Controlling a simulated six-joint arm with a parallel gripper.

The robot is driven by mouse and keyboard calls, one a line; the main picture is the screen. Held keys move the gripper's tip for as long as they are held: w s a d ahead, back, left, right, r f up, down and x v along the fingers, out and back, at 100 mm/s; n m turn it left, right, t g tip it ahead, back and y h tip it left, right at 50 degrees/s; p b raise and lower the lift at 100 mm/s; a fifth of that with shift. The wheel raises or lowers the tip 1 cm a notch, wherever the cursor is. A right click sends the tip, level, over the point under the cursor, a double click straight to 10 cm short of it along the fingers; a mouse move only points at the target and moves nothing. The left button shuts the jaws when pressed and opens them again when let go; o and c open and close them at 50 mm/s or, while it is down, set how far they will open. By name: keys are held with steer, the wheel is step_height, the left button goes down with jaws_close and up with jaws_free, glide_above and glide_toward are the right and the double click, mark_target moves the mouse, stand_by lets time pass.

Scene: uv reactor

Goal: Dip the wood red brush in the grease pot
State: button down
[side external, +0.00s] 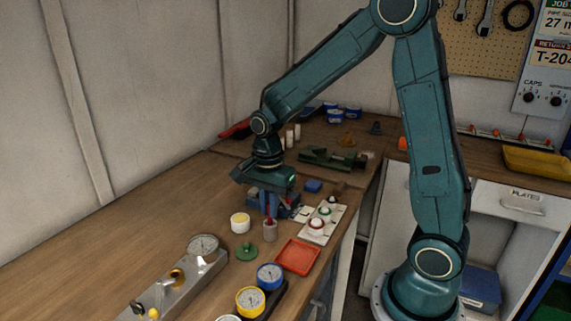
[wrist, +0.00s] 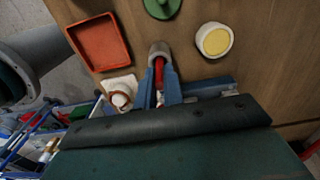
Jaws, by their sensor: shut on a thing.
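My gripper (side external: 268,207) points down over the bench, its blue fingers shut on the red brush (side external: 267,213). In the wrist view the brush's red handle (wrist: 159,72) shows between the fingertips (wrist: 158,88). A grey cup (side external: 270,231) is at the brush's lower end; it also shows in the wrist view (wrist: 159,48). The brush's bristles are hidden, and I cannot tell how deep it sits in the cup. The grease pot, a white round pot with a yellow top (side external: 240,222), stands just left of the cup; in the wrist view it is at the right (wrist: 214,40).
A red tray (side external: 297,257) and a green knobbed piece (side external: 247,252) lie close by. Gauges (side external: 203,246) stand in front. The bench's left side is clear.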

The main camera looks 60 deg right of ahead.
steer(key=shift+r, duration=3.15)
steer(key=shift+w, duration=0.1)
steer(key=w+r, duration=0.3)
steer(key=w, duration=0.5)
steer(key=shift+w+a+r, duration=0.15)
steer(key=shift+a+r, duration=0.15)
steer(key=shift+r, duration=0.05)
steer(key=shift+f, duration=0.15)
steer(key=shift+f, duration=2.8)
steer(key=shift+f, duration=0.3)
steer(key=shift+r, duration=0.1)
step_height(320, 180, up, 7)
